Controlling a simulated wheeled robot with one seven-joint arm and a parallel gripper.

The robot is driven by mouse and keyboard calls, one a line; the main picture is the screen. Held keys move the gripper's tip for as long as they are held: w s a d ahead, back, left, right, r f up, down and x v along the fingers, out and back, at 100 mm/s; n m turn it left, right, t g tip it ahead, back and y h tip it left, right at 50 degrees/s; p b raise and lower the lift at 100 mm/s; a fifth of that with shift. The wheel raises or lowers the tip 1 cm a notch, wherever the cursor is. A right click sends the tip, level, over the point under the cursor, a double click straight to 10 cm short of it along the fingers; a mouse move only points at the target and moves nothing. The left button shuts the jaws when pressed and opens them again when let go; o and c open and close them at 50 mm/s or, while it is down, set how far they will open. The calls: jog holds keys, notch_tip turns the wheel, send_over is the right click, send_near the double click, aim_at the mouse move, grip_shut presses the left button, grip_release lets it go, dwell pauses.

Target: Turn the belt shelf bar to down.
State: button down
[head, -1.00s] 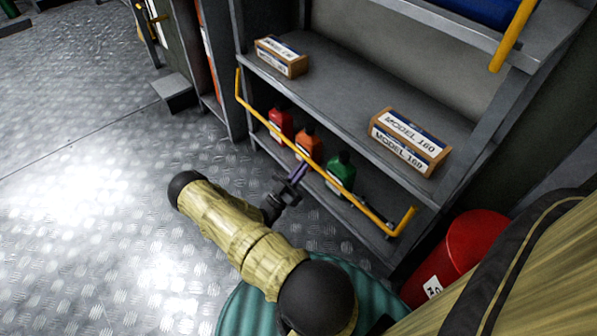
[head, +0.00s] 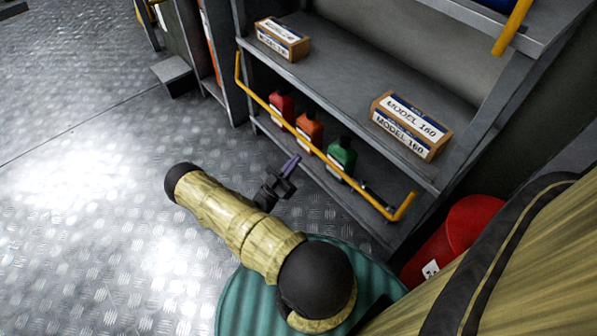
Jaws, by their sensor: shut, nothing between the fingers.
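A yellow bar (head: 318,150) runs along the front of the shelf unit, and I take it to be the belt shelf bar. Its short end arms show near the left and right posts, and its long part hangs below the front edge of the shelf with the boxes, across the bottles. My gripper (head: 293,164) is shut and empty, with purple fingertips. It is in front of the bar, on the floor side, and appears apart from it.
Two cardboard boxes (head: 282,38) (head: 411,126) stand on the middle shelf (head: 340,75). Red (head: 281,104), orange (head: 309,128) and green (head: 341,157) bottles stand below. Another yellow bar (head: 513,28) is at the upper shelf. A red container (head: 470,226) is at right. Floor at left is clear.

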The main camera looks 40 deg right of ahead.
notch_tip(320, 180, down, 8)
jog(key=d, duration=0.2)
jog(key=shift+r+p, duration=0.15)
jog(key=shift+p, duration=0.15)
dwell(0.4)
